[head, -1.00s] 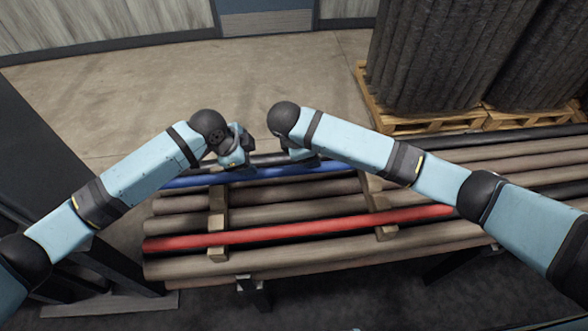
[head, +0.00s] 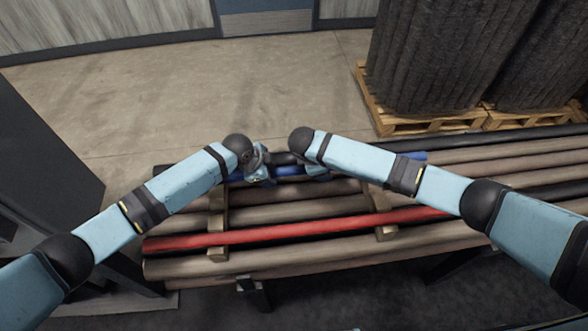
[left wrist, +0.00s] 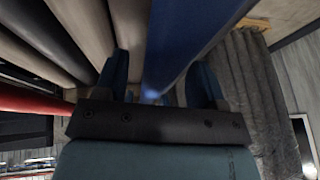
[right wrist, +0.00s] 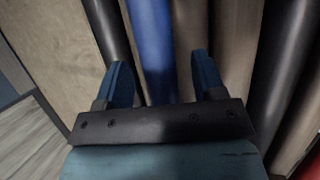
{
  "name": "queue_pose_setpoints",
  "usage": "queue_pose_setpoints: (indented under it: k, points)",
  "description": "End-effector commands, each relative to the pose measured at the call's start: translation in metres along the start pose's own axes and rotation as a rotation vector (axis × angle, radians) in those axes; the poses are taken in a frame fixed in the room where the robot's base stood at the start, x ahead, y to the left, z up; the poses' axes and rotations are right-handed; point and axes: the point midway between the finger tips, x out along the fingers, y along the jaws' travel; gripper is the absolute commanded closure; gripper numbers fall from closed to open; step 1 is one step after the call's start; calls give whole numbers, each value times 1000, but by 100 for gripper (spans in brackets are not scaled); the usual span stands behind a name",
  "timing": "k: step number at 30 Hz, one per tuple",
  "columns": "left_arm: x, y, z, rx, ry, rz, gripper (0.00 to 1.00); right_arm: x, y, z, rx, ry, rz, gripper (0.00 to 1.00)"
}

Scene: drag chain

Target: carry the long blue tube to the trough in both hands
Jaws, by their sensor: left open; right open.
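The long blue tube (head: 290,170) lies at the far side of the rack of tubes, partly hidden by my arms. My left gripper (head: 262,170) is open at the tube's left part. In the left wrist view the tube (left wrist: 188,40) runs down between the open fingers (left wrist: 158,85). My right gripper (head: 316,168) is open, a short way to the right along the tube. In the right wrist view the tube (right wrist: 152,45) passes between its open fingers (right wrist: 162,80), nearer the left one. I cannot tell whether any finger touches it. I cannot make out the trough.
A red tube (head: 300,230) and several brown tubes (head: 290,255) lie nearer on the rack, with wooden crosspieces (head: 218,222) among them. Pallets (head: 420,122) of dark upright rolls stand at the back right. The floor (head: 200,90) behind the rack is clear.

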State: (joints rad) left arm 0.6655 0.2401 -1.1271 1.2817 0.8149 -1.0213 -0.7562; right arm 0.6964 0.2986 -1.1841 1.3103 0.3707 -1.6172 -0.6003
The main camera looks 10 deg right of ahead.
Motion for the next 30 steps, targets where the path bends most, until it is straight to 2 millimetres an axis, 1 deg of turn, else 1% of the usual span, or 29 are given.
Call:
queue_pose_setpoints:
  k: [1,2,3,8,9,10,22,26,30]
  points:
    - [0,0,0,0,0,0,37,0,0,0,0,0,0,37]
    - [0,0,0,0,0,0,41,0,0,0,0,0,0,41]
    - [0,0,0,0,0,0,51,0,0,0,0,0,0,51]
    - [0,0,0,-1,0,0,87,0,0,0,0,0,0,87]
    - [0,0,0,-1,0,0,97,0,0,0,0,0,0,97]
    - [0,0,0,-1,-1,0,100,0,0,0,0,0,0,100]
    - [-4,-1,-1,-1,0,-1,100,-4,1,1,1,0,1,100]
    - [-12,-3,-4,-1,0,-1,100,-12,3,4,1,0,1,100]
    - [-24,-6,-10,-1,0,-1,100,-24,6,10,1,0,1,100]
